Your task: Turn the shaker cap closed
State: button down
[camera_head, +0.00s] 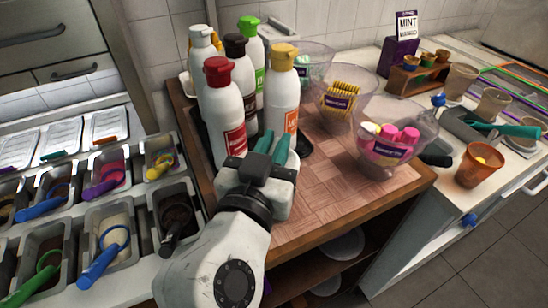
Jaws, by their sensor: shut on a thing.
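My gripper (271,147) is over the near-left part of the wooden table, with its teal fingers pointing away toward the bottles. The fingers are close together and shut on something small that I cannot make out. No shaker or shaker cap can be clearly identified. Just beyond the fingers stand upright squeeze bottles: a red-capped one (223,112) on the left and a yellow-capped one (282,93) on the right. Behind them are a dark-capped bottle (236,47), a green-capped bottle (250,36) and a pale-capped bottle (200,45). My gripper hides the foot of the near bottles.
Clear bowls with pink (398,142) and yellow (343,98) contents stand on the table's right. Topping bins with scoops (110,232) line the left. An orange cup (478,165) stands on the right counter. The table's front middle (310,208) is bare.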

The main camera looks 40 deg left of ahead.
jog(key=shift+m+t+h+b, duration=0.5)
jog(key=shift+m+h+b, duration=0.5)
jog(key=shift+h+b, duration=0.4)
dwell(1.6)
dwell(0.3)
jog(key=c, duration=1.2)
grip_release()
jog(key=shift+o, duration=0.2)
jog(key=v, duration=1)
jog(key=shift+s, duration=0.4)
